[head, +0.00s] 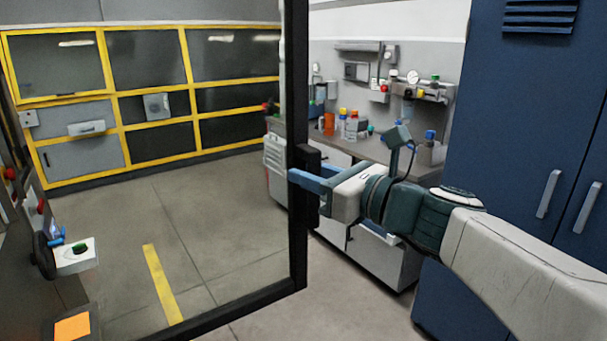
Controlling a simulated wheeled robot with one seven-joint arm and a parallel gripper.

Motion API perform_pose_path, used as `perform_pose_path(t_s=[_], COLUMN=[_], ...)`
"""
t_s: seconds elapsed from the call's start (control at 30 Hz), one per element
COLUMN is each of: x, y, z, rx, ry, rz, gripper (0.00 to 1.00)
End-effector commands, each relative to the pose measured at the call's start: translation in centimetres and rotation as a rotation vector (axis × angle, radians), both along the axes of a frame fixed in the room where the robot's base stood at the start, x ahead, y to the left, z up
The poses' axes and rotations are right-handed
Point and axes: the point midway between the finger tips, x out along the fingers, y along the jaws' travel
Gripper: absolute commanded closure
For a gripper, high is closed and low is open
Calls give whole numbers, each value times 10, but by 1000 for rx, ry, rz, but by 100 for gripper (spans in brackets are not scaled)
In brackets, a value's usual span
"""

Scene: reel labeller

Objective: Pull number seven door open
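A glass door with a black frame (296,90) stands in front of me on the left half of the head view. No number shows on it. A black handle (307,156) sits on its right upright. My gripper (308,181) reaches in from the right, with its blue fingers at the handle. One finger crosses in front of the handle and frame. The other is partly hidden behind the handle, so I cannot tell whether they are closed on it.
Tall blue cabinets (500,130) stand at the right, behind my arm. A workbench (352,146) with bottles and gauges is at the back. Yellow-framed panels (150,75) line the far wall, seen through the glass. A small white box (76,257) is at the lower left. Floor in the middle is clear.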

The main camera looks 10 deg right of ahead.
Motion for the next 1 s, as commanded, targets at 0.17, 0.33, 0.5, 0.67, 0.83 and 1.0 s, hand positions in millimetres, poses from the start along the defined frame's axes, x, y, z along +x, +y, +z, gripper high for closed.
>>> perform_pose_path(t_s=[0.17,0.33,0.5,0.67,0.83,1.0], x=[0,0,-1,-7,-20,-34], y=[-2,-2,-1,-11,-39,-66], z=[0,10,33,55,73,90], rx=[0,-1,-1,0,1,0], ry=[0,-1,-1,-1,-1,0], rz=[-5,-5,-2,-3,-5,-5], gripper=[71,71,71,71,71,71])
